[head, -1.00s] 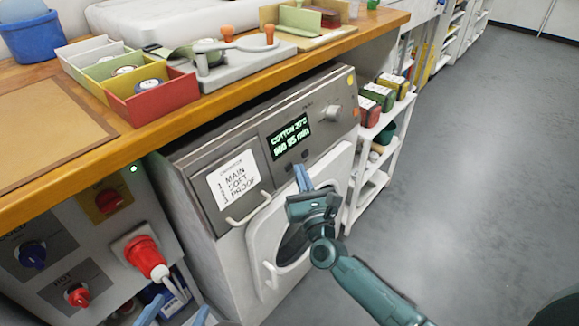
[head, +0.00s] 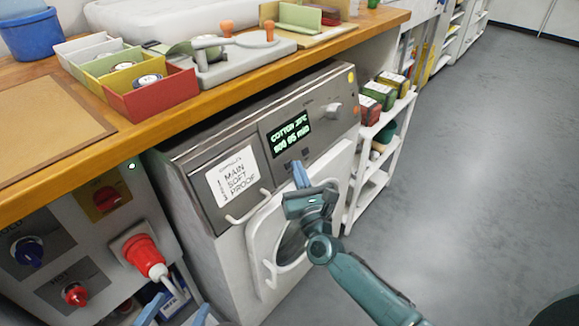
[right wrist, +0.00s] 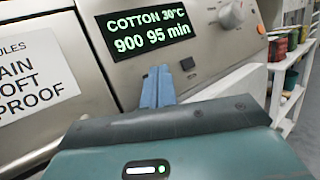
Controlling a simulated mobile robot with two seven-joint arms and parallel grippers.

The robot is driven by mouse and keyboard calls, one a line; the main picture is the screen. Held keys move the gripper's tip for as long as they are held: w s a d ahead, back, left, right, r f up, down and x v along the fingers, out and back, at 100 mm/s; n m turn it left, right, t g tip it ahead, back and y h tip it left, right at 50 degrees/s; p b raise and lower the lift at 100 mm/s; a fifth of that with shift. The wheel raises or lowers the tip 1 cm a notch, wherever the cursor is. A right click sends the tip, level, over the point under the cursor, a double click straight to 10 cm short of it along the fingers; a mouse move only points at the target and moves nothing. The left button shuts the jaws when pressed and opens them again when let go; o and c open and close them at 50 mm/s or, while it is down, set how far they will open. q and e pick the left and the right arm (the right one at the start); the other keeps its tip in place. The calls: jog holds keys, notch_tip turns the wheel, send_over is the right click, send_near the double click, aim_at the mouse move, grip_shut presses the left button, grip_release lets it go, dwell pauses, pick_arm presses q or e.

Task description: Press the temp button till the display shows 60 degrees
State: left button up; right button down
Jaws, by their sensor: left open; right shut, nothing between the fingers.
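The washing machine (head: 215,180) stands under the wooden counter. Its lit display (head: 289,134) reads COTTON 30°C, 900, 95 min, clearest in the right wrist view (right wrist: 148,32). Small dark buttons sit just below the display; their labels cannot be read. My right gripper (head: 300,173) is shut and empty, its blue fingertips (right wrist: 157,80) pointing at the panel below the display. They partly hide the button area, and I cannot tell whether they touch a button. My left gripper (head: 175,311) is open and empty at the bottom edge, away from the machine.
A round knob (head: 333,111) is right of the display. A white label (head: 234,178) and a drawer handle (head: 248,207) are to the left. The round door (head: 293,240) is below my right gripper. A white shelf (head: 372,170) stands at right; open floor lies beyond.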

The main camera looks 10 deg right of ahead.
dwell(0.3)
jog(key=shift+w+a+f+b, duration=0.15)
jog(key=shift+w+b, duration=0.1)
jog(key=shift+b, duration=0.1)
dwell(0.5)
jog(key=shift+s, duration=0.15)
jog(key=shift+s+d+r, duration=0.25)
jog(key=shift+s+d, duration=0.15)
